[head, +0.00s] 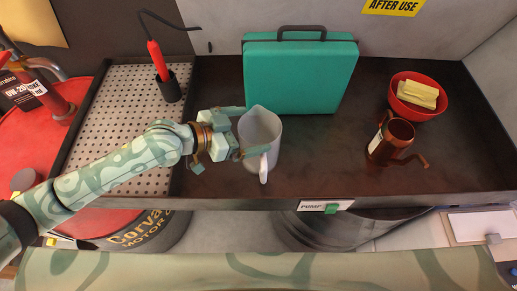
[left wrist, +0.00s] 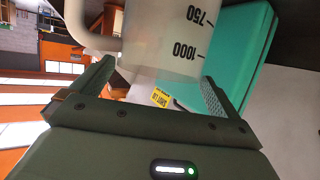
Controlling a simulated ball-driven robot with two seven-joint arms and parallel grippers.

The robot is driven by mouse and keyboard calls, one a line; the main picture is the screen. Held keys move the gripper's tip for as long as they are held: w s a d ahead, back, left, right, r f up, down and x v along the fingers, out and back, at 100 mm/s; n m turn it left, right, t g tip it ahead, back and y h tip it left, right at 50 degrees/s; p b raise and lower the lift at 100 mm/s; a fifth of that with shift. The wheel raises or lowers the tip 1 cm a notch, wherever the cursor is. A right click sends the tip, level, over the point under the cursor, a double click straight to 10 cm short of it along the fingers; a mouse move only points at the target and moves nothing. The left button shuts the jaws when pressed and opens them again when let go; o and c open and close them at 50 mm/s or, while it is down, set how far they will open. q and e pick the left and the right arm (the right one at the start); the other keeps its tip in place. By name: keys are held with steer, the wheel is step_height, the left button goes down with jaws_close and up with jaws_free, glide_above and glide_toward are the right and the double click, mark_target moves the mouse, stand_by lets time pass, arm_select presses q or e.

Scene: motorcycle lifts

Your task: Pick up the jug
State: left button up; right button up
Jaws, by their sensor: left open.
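The jug (head: 261,141) is a pale, translucent vessel with a handle, upright on the dark bench top in front of a teal case. In the left wrist view the jug (left wrist: 160,45) fills the upper middle, with its 750 and 1000 marks readable and its handle at the left. My left gripper (head: 240,131) is at the jug's left side, its open fingers reaching towards either side of the body. In the left wrist view the left gripper (left wrist: 155,90) has its fingers apart with the jug between or just beyond them; contact cannot be told. My right gripper is not in view.
The teal case (head: 300,72) stands right behind the jug. A perforated tray (head: 115,130) with a red tool in a black cup (head: 170,86) lies left. A copper-coloured can (head: 390,142) and a red bowl (head: 418,97) stand right. Bare bench lies between the jug and the can.

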arm_select(q)
steer(key=x, duration=0.3)
steer(key=shift+f, duration=0.15)
steer(key=c, duration=1.1)
steer(key=shift+o, duration=0.2)
